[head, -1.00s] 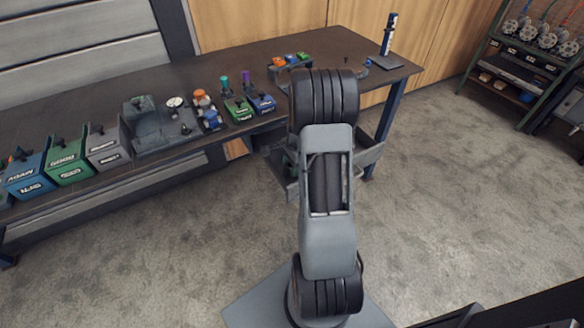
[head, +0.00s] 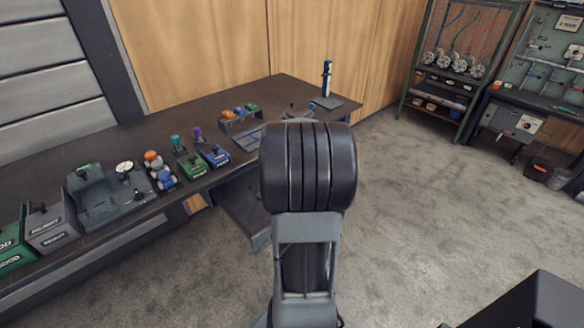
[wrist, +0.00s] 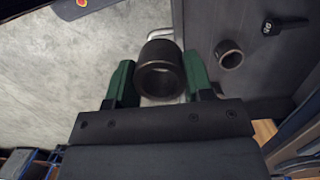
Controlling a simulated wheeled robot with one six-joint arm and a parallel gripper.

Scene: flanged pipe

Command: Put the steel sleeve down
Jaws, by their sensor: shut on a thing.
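The steel sleeve (wrist: 159,51) is a short dark hollow cylinder, seen in the wrist view with its open end facing the camera. My gripper (wrist: 157,75) has green fingers, one on each side of the sleeve, and is shut on it. Part of the sleeve's lower edge is close to the dark gripper body in the picture. In the head view my arm hides the gripper and the sleeve. I cannot tell how high the sleeve is above any surface.
A second dark ring (wrist: 220,48) and a black tagged piece (wrist: 285,25) lie on a dark surface in the wrist view. The dark workbench (head: 180,125) carries bins, a grey fixture (head: 95,205) and an upright blue-and-white post (head: 326,78). Open floor (head: 420,200) lies to the right.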

